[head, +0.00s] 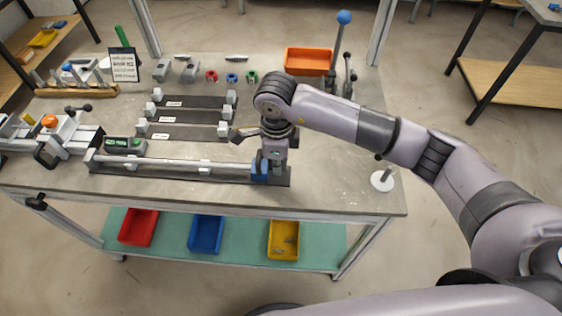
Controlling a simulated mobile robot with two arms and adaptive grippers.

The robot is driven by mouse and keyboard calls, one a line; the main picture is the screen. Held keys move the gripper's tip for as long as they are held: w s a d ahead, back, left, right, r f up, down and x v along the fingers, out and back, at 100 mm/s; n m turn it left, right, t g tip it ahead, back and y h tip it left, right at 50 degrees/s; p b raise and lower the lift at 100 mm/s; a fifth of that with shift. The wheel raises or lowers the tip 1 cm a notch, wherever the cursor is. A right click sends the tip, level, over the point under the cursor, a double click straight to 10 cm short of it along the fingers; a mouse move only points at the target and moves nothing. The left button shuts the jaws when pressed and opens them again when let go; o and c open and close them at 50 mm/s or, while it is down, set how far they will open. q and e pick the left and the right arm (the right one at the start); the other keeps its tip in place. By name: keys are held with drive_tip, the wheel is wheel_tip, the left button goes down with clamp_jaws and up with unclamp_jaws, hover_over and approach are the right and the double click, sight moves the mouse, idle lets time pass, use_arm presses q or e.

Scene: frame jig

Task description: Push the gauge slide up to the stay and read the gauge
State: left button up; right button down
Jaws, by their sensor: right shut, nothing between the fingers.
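The gauge (190,172) is a long dark rail along the front of the bench, with a green-lit readout (124,143) at its left end; its digits are too small to read. A light grey bar, seemingly the stay (180,163), lies along the rail. The blue gauge slide (260,167) is by the bar's right end; I cannot tell whether they touch. My right gripper (273,172) is shut and empty, pointing down just right of the slide, close against it. My left gripper is out of view.
Dark racks (195,102) with pale end blocks lie behind the gauge. A clamp fixture (68,130) stands at the left. An orange bin (308,61) and a blue-knobbed lever (344,18) stand at the back. A white round-based post (382,180) is at the right. Bench front right is clear.

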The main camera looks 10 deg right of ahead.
idle(0.4)
drive_tip(key=shift+d+r+p, duration=0.3)
drive_tip(key=shift+r+p, duration=0.2)
drive_tip(key=shift+r, duration=0.3)
drive_tip(key=shift+s+d+r+p, duration=0.2)
drive_tip(key=shift+d+r+p, duration=0.35)
drive_tip(key=shift+r, duration=0.35)
drive_tip(key=shift+s+d+r+p, duration=0.2)
drive_tip(key=shift+d+r+p, duration=0.3)
drive_tip(key=shift+r, duration=0.35)
drive_tip(key=shift+f, duration=0.1)
